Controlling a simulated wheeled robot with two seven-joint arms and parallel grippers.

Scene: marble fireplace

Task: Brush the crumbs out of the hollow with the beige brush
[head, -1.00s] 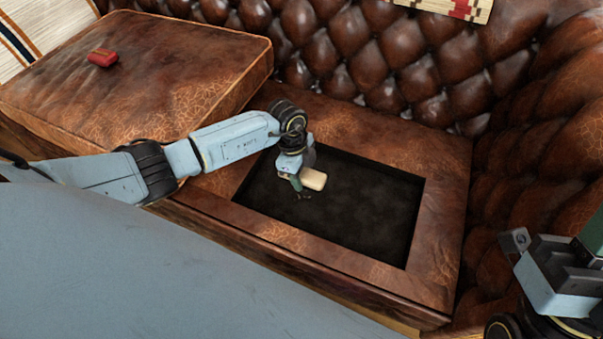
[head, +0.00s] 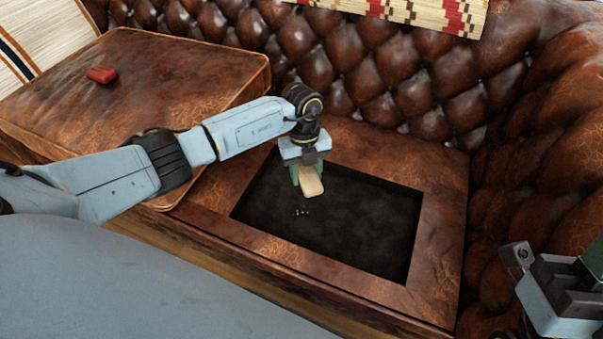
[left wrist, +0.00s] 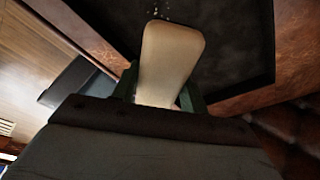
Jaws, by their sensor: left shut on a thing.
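The dark rectangular hollow (head: 370,222) is sunk in the brown leather seat base. A few pale crumbs (head: 302,212) lie on its floor toward the left; they also show in the left wrist view (left wrist: 158,13). My left gripper (head: 308,172) is shut on the beige brush (head: 312,187) above the back left part of the hollow. The brush also shows in the left wrist view (left wrist: 170,55), between the green fingers; its bristles are hidden. The crumbs lie just in front of the brush, apart from it in the picture. My right gripper (head: 575,285) is at the right edge, its fingertips cut off.
A leather cushion (head: 150,85) lies at the left with a red object (head: 101,74) on it. The tufted backrest (head: 370,65) and right armrest (head: 545,160) bound the seat. The right part of the hollow is clear.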

